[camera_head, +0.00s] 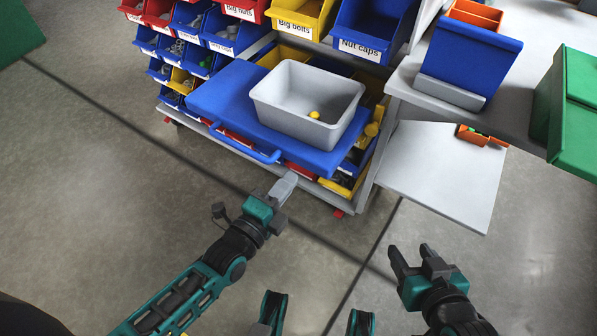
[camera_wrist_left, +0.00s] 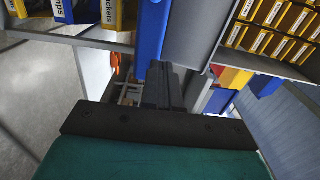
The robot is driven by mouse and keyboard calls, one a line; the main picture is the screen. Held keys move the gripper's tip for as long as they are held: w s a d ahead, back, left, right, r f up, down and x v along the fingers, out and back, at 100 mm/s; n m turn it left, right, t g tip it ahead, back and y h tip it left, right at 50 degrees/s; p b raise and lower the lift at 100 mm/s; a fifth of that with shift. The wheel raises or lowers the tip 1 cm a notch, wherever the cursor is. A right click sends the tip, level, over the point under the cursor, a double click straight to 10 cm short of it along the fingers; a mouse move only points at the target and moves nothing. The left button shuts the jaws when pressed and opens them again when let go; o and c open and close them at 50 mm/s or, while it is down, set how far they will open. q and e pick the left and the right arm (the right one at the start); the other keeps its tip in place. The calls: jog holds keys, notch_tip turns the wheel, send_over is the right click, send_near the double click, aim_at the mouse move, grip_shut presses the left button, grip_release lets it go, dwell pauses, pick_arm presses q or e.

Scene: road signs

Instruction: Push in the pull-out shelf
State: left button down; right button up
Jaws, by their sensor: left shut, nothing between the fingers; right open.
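The blue pull-out shelf (camera_head: 222,92) sticks out from the front of the bin rack, with a blue handle (camera_head: 262,157) along its front edge. My left gripper (camera_head: 287,184) is shut and empty, just in front of and below the handle's right end. I cannot tell whether it touches the shelf. In the left wrist view its fingers (camera_wrist_left: 164,85) are together, beside an upright blue surface (camera_wrist_left: 150,35). My right gripper (camera_head: 411,252) is open and empty over the floor.
Coloured bins, such as the blue Nut caps bin (camera_head: 372,27), fill the rack above and below the shelf. To the right are a grey worktop (camera_head: 522,112) and a lower white panel (camera_head: 440,180). The floor (camera_head: 110,190) in front is clear.

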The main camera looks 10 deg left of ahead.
aim_at(306, 160)
pick_arm(q)
jog(key=shift+b+x, duration=0.5)
jog(key=shift+x, duration=1.75)
pick_arm(e)
jog(key=shift+a+f, duration=0.15)
jog(key=shift+a, duration=0.1)
pick_arm(q)
jog(key=shift+w+d, duration=0.1)
